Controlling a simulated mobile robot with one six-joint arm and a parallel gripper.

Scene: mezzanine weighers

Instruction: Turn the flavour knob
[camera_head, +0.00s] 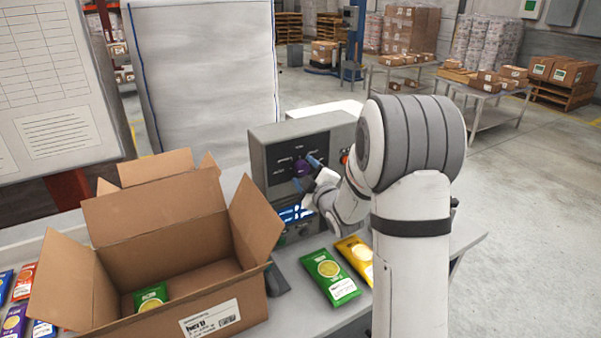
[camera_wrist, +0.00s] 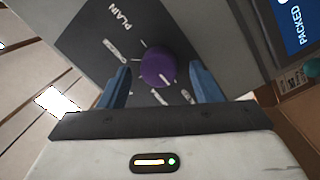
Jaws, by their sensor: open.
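The flavour knob (camera_head: 301,168) is a round purple dial on the dark face of a grey control box (camera_head: 262,145). In the wrist view the purple knob (camera_wrist: 158,67) shows a pale pointer line, with label words around it; "PLAIN" is readable. My gripper (camera_head: 306,172) is at the box face. In the wrist view its two blue fingers (camera_wrist: 160,84) are open, one on each side of the knob. Gaps show between the fingers and the knob, so it is not gripped. My wrist hides part of the box's right side in the head view.
An open cardboard box (camera_head: 175,250) with a green packet (camera_head: 151,297) inside stands left of the control box. A green packet (camera_head: 329,277) and a yellow packet (camera_head: 356,258) lie on the table in front. A lit screen (camera_wrist: 297,22) reading "PACKED" shows in the wrist view.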

